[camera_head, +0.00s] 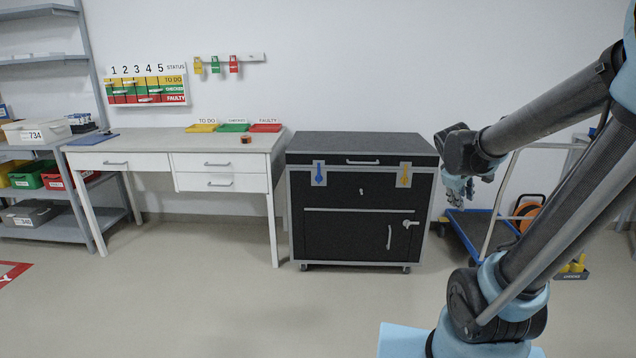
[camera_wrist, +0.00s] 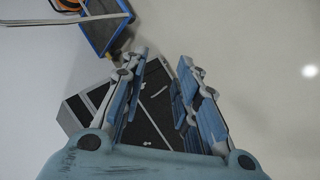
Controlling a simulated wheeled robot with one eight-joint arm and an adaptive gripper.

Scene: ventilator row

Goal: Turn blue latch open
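The blue latch (camera_head: 319,173) is on a light plate at the upper left of the black cabinet's (camera_head: 345,229) front in the head view. Its narrow part points up and its wider part is at the bottom. My gripper (camera_head: 458,192) hangs to the right of the cabinet, well apart from the blue latch. In the wrist view, my gripper (camera_wrist: 164,62) is open, its fingers spread with nothing held. Part of the cabinet (camera_wrist: 150,101) shows between and behind the fingers. I cannot make out the blue latch there.
A blue-edged trolley (camera_head: 475,232) stands right of the cabinet; it also shows in the wrist view (camera_wrist: 106,28). A white desk (camera_head: 168,145) with drawers is left of the cabinet. The cabinet front has a lower door handle (camera_head: 389,237). Floor (camera_head: 250,315) before the cabinet is clear.

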